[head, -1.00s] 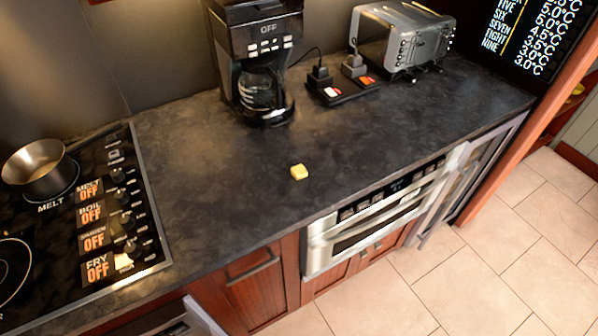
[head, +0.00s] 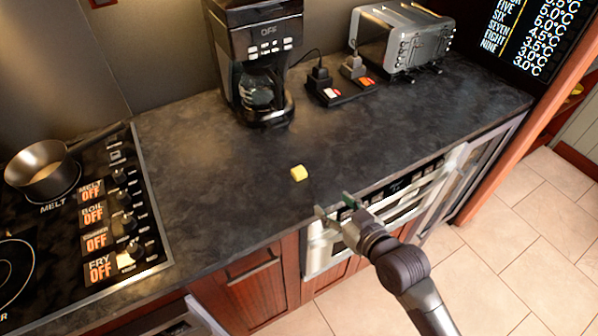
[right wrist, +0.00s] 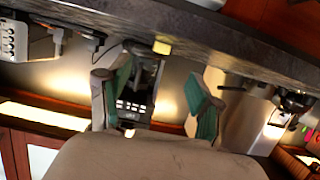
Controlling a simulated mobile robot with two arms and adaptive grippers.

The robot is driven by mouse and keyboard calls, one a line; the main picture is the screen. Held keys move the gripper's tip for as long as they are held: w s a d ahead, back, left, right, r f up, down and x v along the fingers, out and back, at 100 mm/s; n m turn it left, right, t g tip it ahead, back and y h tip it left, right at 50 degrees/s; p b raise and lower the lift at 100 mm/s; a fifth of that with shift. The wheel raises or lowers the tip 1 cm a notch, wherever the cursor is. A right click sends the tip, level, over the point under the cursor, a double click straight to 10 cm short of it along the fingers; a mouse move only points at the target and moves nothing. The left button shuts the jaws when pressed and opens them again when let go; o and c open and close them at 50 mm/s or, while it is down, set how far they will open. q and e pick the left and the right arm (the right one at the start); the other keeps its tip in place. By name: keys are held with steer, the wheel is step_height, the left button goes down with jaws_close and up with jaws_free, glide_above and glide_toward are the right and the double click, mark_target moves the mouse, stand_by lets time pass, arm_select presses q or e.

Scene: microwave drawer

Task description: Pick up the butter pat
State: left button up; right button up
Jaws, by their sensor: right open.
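The butter pat (head: 299,173) is a small yellow block lying on the dark countertop, near the middle of the head view. It also shows in the right wrist view (right wrist: 162,46), near the counter's edge. My right gripper (head: 334,206) comes in from the lower right and is open and empty. It is at the counter's front edge, to the right of the butter pat and nearer the front, apart from it. In the right wrist view its green-padded fingers (right wrist: 165,105) are spread wide, with nothing between them. My left gripper is not in view.
A coffee maker (head: 258,70) and a toaster (head: 402,38) stand at the back of the counter. A stove with a pan (head: 40,168) is at the left. A built-in oven (head: 325,250) sits below the counter's front edge. The counter around the butter is clear.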

steer(key=p, duration=0.1)
glide_toward(300, 172)
steer(key=x, duration=0.3)
steer(key=shift+d+f, duration=0.1)
steer(key=shift+f, duration=0.25)
steer(key=shift+w+a+p, duration=0.25)
steer(key=shift+w+p, duration=0.1)
steer(key=shift+w, duration=0.1)
steer(key=x, duration=0.2)
steer(key=p+x, duration=0.1)
steer(key=shift+w+a+r, duration=0.2)
steer(key=shift+w+a, duration=0.05)
steer(key=shift+w+a+f, duration=0.2)
steer(key=shift+w+f, duration=0.05)
steer(key=shift+w, duration=0.1)
steer(key=shift+s, duration=0.1)
steer(key=shift+c, duration=0.9)
steer(key=c, duration=0.8)
